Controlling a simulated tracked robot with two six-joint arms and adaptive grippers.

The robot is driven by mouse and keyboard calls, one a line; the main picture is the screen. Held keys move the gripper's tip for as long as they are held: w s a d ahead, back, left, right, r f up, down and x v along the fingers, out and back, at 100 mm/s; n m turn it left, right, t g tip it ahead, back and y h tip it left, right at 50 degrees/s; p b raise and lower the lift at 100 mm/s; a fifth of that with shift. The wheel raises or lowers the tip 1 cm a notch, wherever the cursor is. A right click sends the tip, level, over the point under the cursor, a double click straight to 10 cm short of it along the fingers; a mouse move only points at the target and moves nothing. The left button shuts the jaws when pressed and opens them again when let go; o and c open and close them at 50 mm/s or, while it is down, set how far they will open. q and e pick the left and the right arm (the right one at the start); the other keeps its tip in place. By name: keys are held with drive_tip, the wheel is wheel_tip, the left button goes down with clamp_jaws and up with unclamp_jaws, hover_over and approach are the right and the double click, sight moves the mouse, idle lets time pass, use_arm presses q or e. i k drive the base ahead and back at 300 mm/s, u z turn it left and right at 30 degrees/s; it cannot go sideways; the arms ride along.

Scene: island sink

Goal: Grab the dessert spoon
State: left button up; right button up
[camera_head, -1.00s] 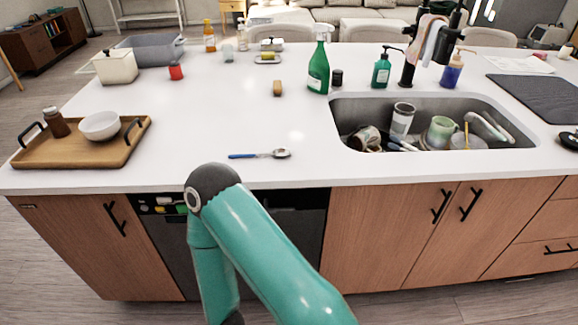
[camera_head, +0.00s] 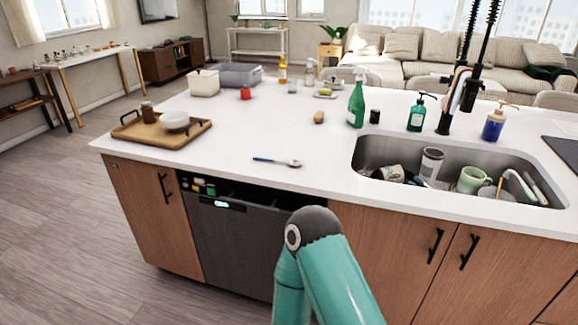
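The dessert spoon (camera_head: 277,161) lies on the white island top near its front edge. Its blue handle points left and its metal bowl is at the right end. It lies left of the sink and touches nothing but the counter. A teal arm of mine rises in front of the island below the spoon, but its gripper is outside the picture. My other gripper is not in view either.
The sink (camera_head: 360,150) holds cups and a green mug (camera_head: 472,180). A wooden tray (camera_head: 140,133) with a bowl (camera_head: 175,121) stands at the left. A green spray bottle (camera_head: 356,104) stands behind the sink. The counter around the spoon is clear. The dishwasher (camera_head: 235,235) sits below.

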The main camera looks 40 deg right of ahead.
sight(291, 163)
drive_tip(key=z, duration=0.8)
drive_tip(key=i, duration=0.25)
drive_tip(key=z, duration=1.1)
drive_tip(key=i, duration=0.8)
drive_tip(key=u, duration=0.2)
drive_tip(key=k, duration=0.85)
drive_tip(key=z, duration=0.2)
drive_tip(key=i, duration=0.85)
drive_tip(key=u, duration=0.1)
